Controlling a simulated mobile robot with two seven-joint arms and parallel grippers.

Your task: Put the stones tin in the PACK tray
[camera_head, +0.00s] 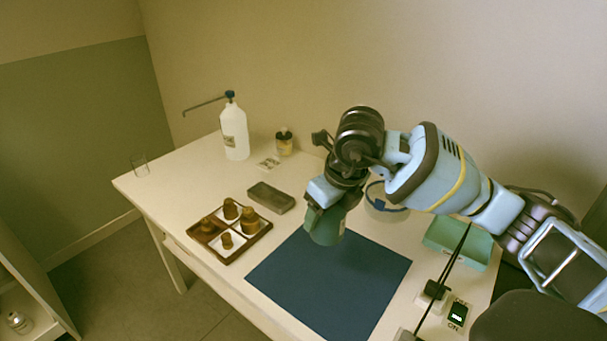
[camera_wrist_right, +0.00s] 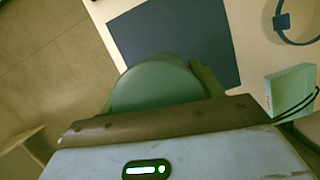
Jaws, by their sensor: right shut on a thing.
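A green tin (camera_head: 326,226), which I take for the stones tin, is held by my right gripper (camera_head: 328,203) above the back part of the dark blue mat (camera_head: 335,285). In the right wrist view the tin (camera_wrist_right: 155,82) sits between the fingers, with a finger showing at its right side. The tin's label is not visible. The mint-green tray (camera_head: 455,254), which looks like the PACK tray, stands on the table to the right of the mat, partly behind my right arm. Its corner side also shows in the right wrist view (camera_wrist_right: 290,88). My left gripper is not in view.
Farther back stand a white bottle (camera_head: 235,135) and an amber bottle (camera_head: 284,145).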

